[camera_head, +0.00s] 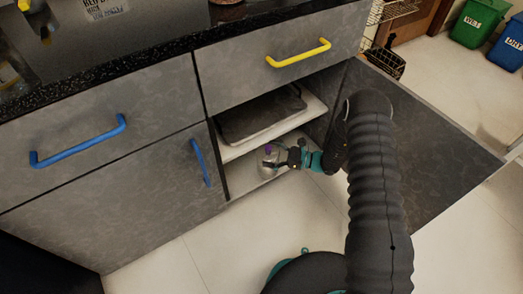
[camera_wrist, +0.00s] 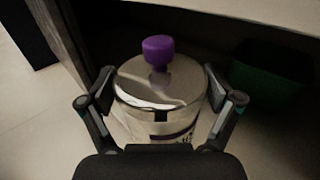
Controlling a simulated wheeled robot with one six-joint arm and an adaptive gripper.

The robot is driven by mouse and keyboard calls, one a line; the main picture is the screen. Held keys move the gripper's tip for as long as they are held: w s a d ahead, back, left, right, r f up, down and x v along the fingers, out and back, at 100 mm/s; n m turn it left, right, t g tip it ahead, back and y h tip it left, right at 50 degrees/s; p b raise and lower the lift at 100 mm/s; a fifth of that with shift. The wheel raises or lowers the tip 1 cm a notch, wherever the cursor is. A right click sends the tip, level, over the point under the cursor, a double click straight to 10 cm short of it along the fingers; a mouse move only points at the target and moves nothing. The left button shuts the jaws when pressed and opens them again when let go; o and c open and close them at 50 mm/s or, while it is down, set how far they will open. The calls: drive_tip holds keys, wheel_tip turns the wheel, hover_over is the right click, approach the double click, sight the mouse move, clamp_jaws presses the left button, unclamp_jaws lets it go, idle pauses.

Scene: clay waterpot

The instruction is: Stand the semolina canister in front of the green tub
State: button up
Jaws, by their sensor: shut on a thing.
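The canister (camera_wrist: 160,125) has a pale body with a dark and purple label band, a shiny metal lid and a purple knob. I cannot read its label. My gripper (camera_wrist: 164,100) is shut on it, one finger on each side. In the head view the canister (camera_head: 265,168) is at the front of the open cabinet's lower compartment, held by my gripper (camera_head: 277,160). I cannot tell whether its base touches the cabinet floor. The green tub (camera_wrist: 268,72) stands in shadow to the right and farther back in the wrist view, apart from the canister. The head view does not show the tub.
A shelf (camera_head: 285,130) bearing a dark flat tray (camera_head: 262,113) lies above the canister. The cabinet door (camera_head: 435,150) stands open on the right. The drawer with the yellow handle (camera_head: 298,54) is shut above. The floor in front (camera_head: 215,250) is clear on the left.

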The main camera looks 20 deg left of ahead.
drive_tip(key=shift+w+a+f, duration=1.6)
drive_tip(key=shift+a+f, duration=0.1)
drive_tip(key=shift+a, duration=0.15)
drive_tip(key=shift+f+b, duration=0.1)
drive_tip(key=shift+b, duration=0.2)
drive_tip(key=o, duration=1.5)
drive_tip(key=d, duration=0.8)
drive_tip(key=w+d, duration=0.1)
drive_tip(key=d, duration=0.3)
